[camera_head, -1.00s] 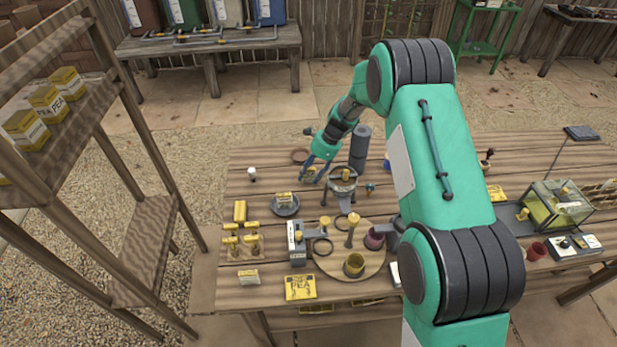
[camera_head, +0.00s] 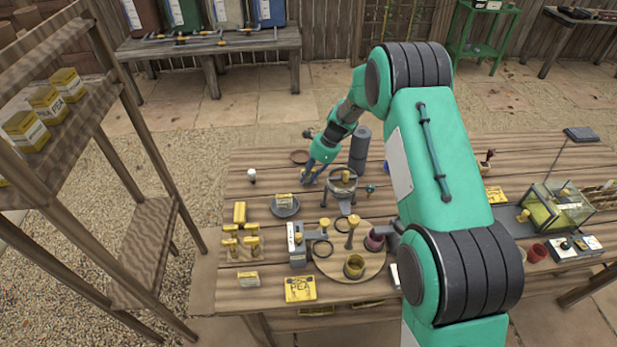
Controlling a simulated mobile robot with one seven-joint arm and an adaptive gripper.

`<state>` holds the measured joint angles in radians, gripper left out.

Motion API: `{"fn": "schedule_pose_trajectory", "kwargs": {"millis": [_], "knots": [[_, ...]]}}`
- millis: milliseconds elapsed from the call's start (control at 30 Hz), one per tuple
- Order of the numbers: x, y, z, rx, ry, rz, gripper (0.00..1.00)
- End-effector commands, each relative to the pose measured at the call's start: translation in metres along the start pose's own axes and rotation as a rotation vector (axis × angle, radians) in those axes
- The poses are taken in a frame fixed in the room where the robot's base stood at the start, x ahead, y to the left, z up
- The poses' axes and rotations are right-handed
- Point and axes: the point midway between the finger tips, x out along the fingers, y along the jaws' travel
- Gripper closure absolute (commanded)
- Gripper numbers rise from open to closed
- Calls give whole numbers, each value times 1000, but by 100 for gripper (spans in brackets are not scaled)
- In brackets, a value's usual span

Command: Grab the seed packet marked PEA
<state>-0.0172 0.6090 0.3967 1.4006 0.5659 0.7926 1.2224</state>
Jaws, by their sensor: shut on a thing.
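A yellow packet marked PEA (camera_head: 300,289) lies flat at the front edge of the wooden table, in front of a small grey stand. Several yellow boxes, one lettered PEA (camera_head: 47,105), stand on the upper shelf at the left. My gripper (camera_head: 307,180) is low over the far left part of the table, well away from the flat PEA packet. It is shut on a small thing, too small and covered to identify.
A grey cylinder (camera_head: 359,149) and a round metal holder (camera_head: 342,190) stand just right of my gripper. A round wooden board (camera_head: 335,270) carries cups. A dark dish (camera_head: 285,206) and small yellow items are at left. A glass case (camera_head: 556,208) is at right.

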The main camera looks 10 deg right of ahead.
Motion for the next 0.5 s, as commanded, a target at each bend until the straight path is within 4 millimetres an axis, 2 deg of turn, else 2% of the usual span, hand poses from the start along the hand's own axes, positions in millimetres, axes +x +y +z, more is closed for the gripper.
{"fn": "schedule_pose_trajectory", "kwargs": {"millis": [333, 500], "knots": [[-2, 0, 1, 0, 0, 0, 96], [-12, 0, 5, 0, 0, -1, 96]]}}
